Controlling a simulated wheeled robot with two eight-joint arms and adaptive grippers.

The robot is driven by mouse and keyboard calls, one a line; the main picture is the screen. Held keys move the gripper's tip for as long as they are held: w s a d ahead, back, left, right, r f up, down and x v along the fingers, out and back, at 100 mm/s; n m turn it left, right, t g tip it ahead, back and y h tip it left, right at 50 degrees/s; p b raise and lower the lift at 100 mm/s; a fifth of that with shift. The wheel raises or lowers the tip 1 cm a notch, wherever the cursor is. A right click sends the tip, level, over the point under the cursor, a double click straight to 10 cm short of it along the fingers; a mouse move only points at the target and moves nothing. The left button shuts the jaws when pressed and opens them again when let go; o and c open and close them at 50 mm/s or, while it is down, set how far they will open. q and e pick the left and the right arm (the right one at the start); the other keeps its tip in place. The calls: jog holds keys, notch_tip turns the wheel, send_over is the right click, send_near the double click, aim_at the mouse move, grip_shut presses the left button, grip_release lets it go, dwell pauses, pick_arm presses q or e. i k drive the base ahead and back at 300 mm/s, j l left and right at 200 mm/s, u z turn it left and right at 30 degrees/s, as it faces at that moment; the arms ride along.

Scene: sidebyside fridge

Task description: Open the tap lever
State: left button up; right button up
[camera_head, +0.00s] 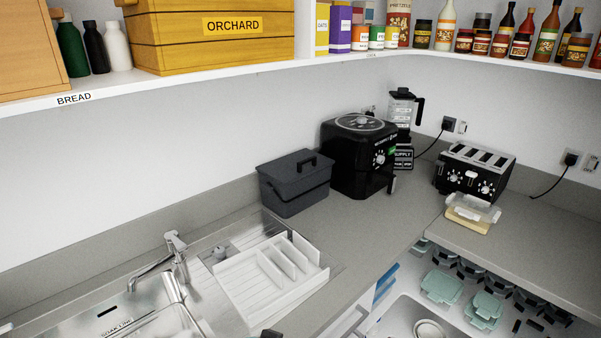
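The chrome tap (178,262) stands upright behind the steel sink (120,315) at the lower left. Its spout reaches out to the left over the sink. The tap lever (174,240) is the short piece on top of the tap body; its exact setting is too small to tell. I see no water stream. Neither of my grippers can be made out. A small dark shape at the bottom edge, right of the sink, is cut off and I cannot tell what it is.
A white divided rack (268,278) sits on the drainer right of the tap. A dark grey bin (294,183), a black air fryer (360,155) and a toaster (474,172) stand further back. A loaded shelf (200,82) runs above. Counter right of the rack is clear.

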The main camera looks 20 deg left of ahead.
aim_at(172, 235)
jog(key=u, duration=1.75)
jog(key=i+l, duration=0.2)
